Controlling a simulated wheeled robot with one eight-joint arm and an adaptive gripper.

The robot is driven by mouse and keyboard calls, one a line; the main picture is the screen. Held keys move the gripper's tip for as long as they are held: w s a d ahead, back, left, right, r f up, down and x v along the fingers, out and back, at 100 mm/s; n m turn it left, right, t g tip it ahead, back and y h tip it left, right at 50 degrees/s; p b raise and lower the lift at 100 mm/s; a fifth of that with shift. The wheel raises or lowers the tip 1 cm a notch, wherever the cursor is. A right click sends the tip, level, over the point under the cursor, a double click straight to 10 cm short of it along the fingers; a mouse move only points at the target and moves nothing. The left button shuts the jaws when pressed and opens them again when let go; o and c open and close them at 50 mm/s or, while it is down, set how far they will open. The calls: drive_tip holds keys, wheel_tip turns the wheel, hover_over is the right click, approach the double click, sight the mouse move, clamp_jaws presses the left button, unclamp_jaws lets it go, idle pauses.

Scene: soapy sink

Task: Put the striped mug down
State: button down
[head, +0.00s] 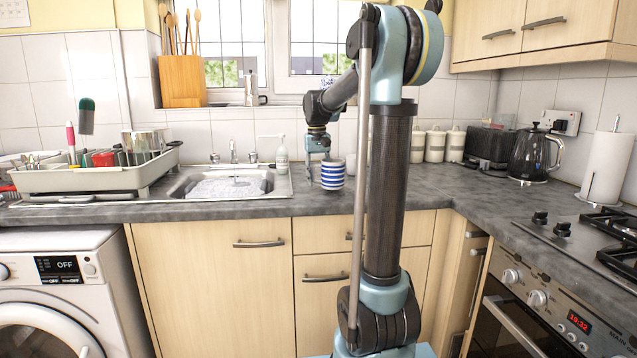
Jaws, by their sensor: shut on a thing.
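The striped mug (332,175), blue and white, is upright at the grey worktop (250,207), just right of the sink. My gripper (318,168) points down at the mug's left side and is shut on it. The fingertips are small in the picture, and which part of the mug they grip is hard to make out. The mug's base is close to the worktop surface; I cannot tell whether it touches.
The soapy sink (205,186) and a dish rack (85,178) are to the left. A soap bottle (282,156) stands behind the sink. Canisters (436,146), a kettle (533,153) and the hob (590,240) are to the right. Bare worktop lies in front of the kettle.

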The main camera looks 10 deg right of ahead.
drive_tip(key=shift+f, duration=0.5)
drive_tip(key=c, duration=0.9)
unclamp_jaws()
drive_tip(key=r, duration=1.2)
drive_tip(key=shift+a, duration=0.3)
drive_tip(key=s+d+f+t, duration=0.1)
drive_tip(key=s+d+f, duration=0.1)
drive_tip(key=s+f, duration=0.6)
drive_tip(key=s+d+f, duration=0.2)
drive_tip(key=s+f, duration=0.2)
drive_tip(key=s, duration=0.8)
drive_tip(key=shift+t, duration=0.6)
drive_tip(key=s+f, duration=0.5)
drive_tip(key=f, duration=0.1)
drive_tip(key=s+d+f, duration=0.1)
drive_tip(key=s+f, duration=0.4)
drive_tip(key=f, duration=0.1)
drive_tip(key=s+f, duration=0.5)
drive_tip(key=f, duration=0.2)
drive_tip(key=shift+d, duration=0.35)
